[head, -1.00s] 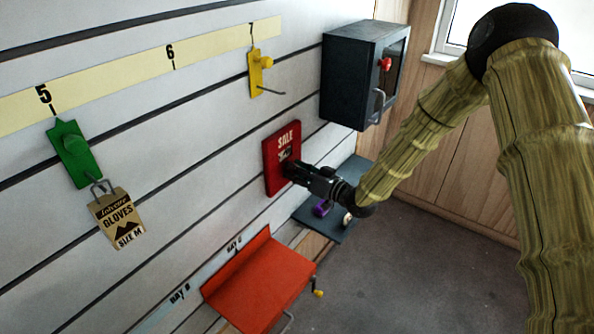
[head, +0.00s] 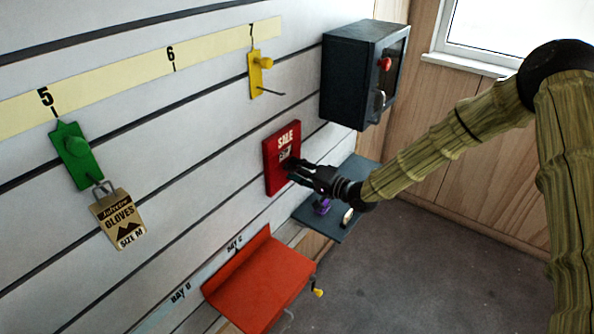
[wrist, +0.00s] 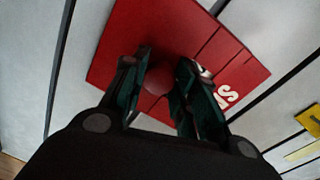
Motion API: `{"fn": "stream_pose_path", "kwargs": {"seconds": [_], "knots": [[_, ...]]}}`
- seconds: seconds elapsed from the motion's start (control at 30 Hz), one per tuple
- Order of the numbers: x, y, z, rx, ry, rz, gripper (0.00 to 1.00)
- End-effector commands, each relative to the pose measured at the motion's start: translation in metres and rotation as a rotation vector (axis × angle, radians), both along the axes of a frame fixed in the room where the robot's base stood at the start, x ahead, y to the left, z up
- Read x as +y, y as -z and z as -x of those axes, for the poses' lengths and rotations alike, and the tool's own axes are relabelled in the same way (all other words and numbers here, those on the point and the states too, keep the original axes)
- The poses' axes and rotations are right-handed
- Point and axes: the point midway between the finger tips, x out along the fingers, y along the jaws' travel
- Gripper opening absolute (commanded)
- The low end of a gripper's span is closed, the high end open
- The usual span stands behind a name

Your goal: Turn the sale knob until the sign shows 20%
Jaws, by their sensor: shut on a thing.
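The red SALE sign (head: 271,168) is fixed on the slatted wall in the middle of the head view. Its white lettering is at the top, with a small display window (head: 285,153) below, too small and partly covered to read. My gripper (head: 292,168) is at the front of the sign, shut on the sale knob. In the wrist view the round red knob (wrist: 158,80) sits between the two fingers of my gripper (wrist: 160,75), and the sign board (wrist: 125,45) appears rotated behind it. The knob is hidden behind my gripper in the head view.
A dark cabinet (head: 345,80) with a red knob is above right. A dark shelf (head: 350,180) with small items is right of the sign. An orange-red shelf (head: 255,285) is below. A yellow hook (head: 255,72), green hook (head: 75,160) and gloves packet (head: 120,220) hang left.

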Motion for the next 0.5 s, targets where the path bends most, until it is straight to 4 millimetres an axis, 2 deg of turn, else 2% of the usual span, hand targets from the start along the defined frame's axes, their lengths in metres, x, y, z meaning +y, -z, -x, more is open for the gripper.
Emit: {"fn": "stream_pose_path", "kwargs": {"seconds": [0.5], "knots": [[-0.0001, 0.0021, 0.0013, 0.118, -0.001, -0.082, 0.05]]}}
